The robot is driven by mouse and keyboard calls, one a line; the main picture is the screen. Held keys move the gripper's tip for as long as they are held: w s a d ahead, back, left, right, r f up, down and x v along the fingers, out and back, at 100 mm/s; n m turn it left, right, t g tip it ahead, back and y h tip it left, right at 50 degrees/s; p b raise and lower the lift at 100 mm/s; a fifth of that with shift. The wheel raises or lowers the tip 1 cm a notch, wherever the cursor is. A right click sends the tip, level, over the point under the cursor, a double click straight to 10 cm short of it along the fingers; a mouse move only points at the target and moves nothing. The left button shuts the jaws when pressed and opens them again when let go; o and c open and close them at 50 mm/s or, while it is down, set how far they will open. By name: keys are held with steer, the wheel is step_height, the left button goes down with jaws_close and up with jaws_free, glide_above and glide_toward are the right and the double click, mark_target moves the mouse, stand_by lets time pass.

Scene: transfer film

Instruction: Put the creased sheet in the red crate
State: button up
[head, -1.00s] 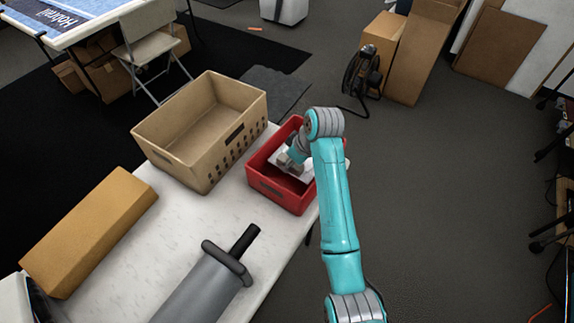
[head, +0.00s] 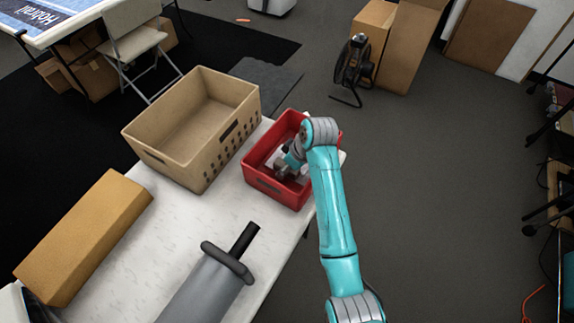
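The red crate (head: 279,194) stands near the right edge of the white table. My gripper (head: 282,175) is inside the crate's outline, pointing down into it, and my arm covers the crate's right part. A pale patch beside the gripper inside the crate, probably the creased sheet (head: 301,171), is mostly hidden by the gripper and wrist. I cannot tell whether the fingers are open or shut, or whether they touch the sheet.
A tan crate (head: 165,168), which looks empty, stands left of the red crate on the white table (head: 153,236). A cardboard box (head: 85,235) lies at the table's left. A grey cylinder with a black handle (head: 213,288) is at the front. Floor is open to the right.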

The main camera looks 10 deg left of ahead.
steer(key=shift+r, duration=0.1)
steer(key=v, duration=1.2)
stand_by(0.4)
